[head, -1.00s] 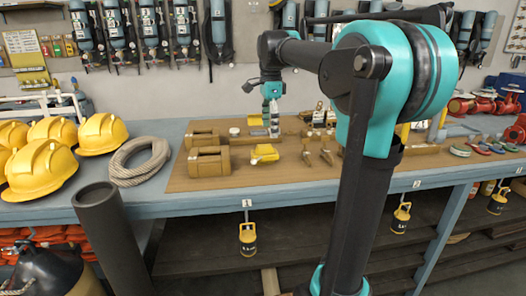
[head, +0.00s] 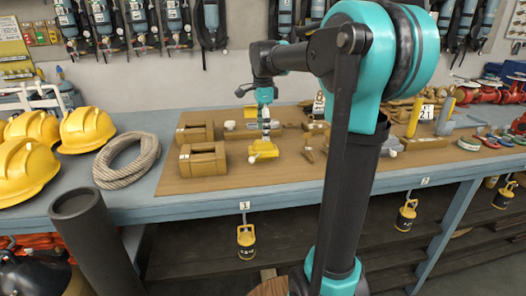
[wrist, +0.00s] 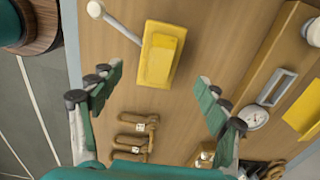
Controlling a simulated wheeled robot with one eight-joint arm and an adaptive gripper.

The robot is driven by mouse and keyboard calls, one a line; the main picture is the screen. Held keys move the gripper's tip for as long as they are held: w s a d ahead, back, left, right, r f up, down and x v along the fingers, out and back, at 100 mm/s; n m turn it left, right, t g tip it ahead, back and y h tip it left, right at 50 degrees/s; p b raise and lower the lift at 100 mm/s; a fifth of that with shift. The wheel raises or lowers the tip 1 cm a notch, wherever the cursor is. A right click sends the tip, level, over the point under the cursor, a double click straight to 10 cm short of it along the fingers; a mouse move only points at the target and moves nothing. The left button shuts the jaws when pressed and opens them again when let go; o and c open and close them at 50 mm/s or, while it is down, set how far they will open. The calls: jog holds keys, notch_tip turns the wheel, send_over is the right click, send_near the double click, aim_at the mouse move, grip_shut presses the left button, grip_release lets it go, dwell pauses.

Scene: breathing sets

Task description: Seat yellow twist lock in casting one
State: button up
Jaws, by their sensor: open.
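The yellow twist lock (head: 263,149) lies on the brown board, right of two brown block castings, a front one (head: 203,160) and a back one (head: 194,133). I cannot read which casting is number one. My gripper (head: 265,131) points down just above the lock. In the wrist view the yellow lock (wrist: 160,52) shows a raised block and a thin rod with a white knob (wrist: 95,9). My open gripper (wrist: 157,84) has its two green-padded fingers spread wide, with the lock ahead between them and nothing held. The castings are not clearly visible in the wrist view.
A brown beam (wrist: 262,75) with a gauge (wrist: 255,117) lies right of the lock in the wrist view; brown forked fittings (wrist: 135,138) lie nearer. A coiled rope (head: 127,160) and yellow helmets (head: 90,129) are left of the board (head: 190,184). Bare board lies in front.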

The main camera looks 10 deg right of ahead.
aim_at(263, 151)
notch_tip(263, 151, down, 9)
jog(key=shift+r, duration=0.1)
grip_shut()
dwell(0.9)
